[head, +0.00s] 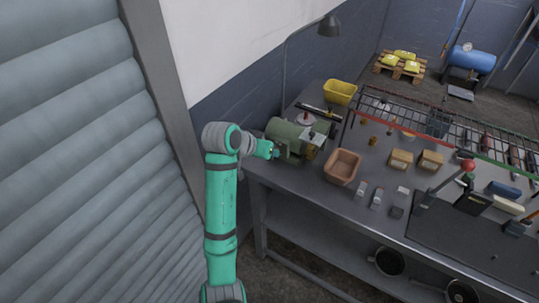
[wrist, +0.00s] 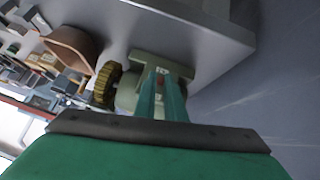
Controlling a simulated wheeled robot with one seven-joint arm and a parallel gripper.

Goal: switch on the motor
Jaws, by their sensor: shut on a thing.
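The motor (head: 285,130) is a grey-green machine at the near left corner of the grey workbench. In the wrist view its pale green body (wrist: 127,98) shows beside a brass-coloured gear wheel (wrist: 107,84). My gripper (head: 275,152) is at the motor's left end, low on its near side. In the wrist view the two teal fingers (wrist: 161,77) are close together over the motor's pale bracket. A small reddish-brown switch part (wrist: 160,80) shows between the fingertips, and they are shut on it. The fingers hide most of this part, so its position cannot be told.
A grey roller shutter (head: 70,150) stands close on the left.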

